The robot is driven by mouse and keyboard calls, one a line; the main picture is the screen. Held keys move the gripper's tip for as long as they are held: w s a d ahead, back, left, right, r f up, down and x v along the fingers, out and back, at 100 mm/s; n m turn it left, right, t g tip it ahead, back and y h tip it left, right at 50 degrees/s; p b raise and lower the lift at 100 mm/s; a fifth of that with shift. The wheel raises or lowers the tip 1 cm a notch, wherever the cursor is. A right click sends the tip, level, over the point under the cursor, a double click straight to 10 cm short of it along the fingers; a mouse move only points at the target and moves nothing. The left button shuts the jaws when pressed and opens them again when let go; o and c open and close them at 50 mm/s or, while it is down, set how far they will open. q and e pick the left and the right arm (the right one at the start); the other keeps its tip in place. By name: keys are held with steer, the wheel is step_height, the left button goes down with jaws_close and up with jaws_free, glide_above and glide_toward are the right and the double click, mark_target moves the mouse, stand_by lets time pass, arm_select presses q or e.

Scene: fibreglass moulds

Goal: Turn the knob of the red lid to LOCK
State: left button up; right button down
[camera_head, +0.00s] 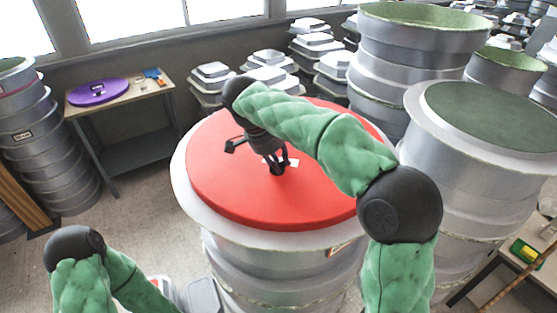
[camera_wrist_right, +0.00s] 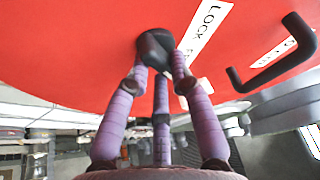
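The red lid (camera_head: 235,195) lies on a large grey drum-like mould in the middle of the head view. My right gripper (camera_head: 278,167) reaches down to the lid's centre. In the right wrist view its purple fingers (camera_wrist_right: 160,75) close around the dark knob (camera_wrist_right: 155,47), with the fingertips against its sides. A white label reading LOCK (camera_wrist_right: 207,25) lies beside the knob, partly covered by a finger. The knob's exact pointing direction is hard to tell. My left gripper is outside the view; only its arm shows at lower left.
A black bracket-like handle (camera_wrist_right: 275,68) stands on the lid, with another white label (camera_wrist_right: 273,53) near it. Tall grey moulds (camera_head: 480,130) stand close on the right. A table (camera_head: 125,100) with a purple disc (camera_head: 97,92) stands at the back left.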

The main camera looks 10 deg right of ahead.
steer(key=shift+n, duration=0.3)
steer(key=n+t+b, duration=0.1)
steer(key=n+b, duration=0.1)
steer(key=n, duration=0.1)
steer(key=shift+d+y, duration=0.1)
steer(key=shift+y, duration=0.2)
steer(key=n+b, duration=0.1)
steer(key=n, duration=0.1)
steer(key=n+t+y, duration=0.1)
steer(key=n, duration=0.1)
steer(key=shift+w+n+t+b, duration=0.1)
steer(key=shift+n+t+b, duration=0.2)
steer(key=shift+n+b, duration=0.1)
steer(key=n+y, duration=0.1)
steer(key=n, duration=0.2)
steer(key=shift+w+d+r+n+y, duration=0.1)
steer(key=shift+n+y, duration=0.2)
steer(key=shift+y, duration=0.1)
steer(key=shift+w+n+y+p, duration=0.1)
steer(key=shift+n+y+p, duration=0.7)
steer(key=shift+n, duration=1.5)
steer(key=c, duration=1.1)
jaws_free()
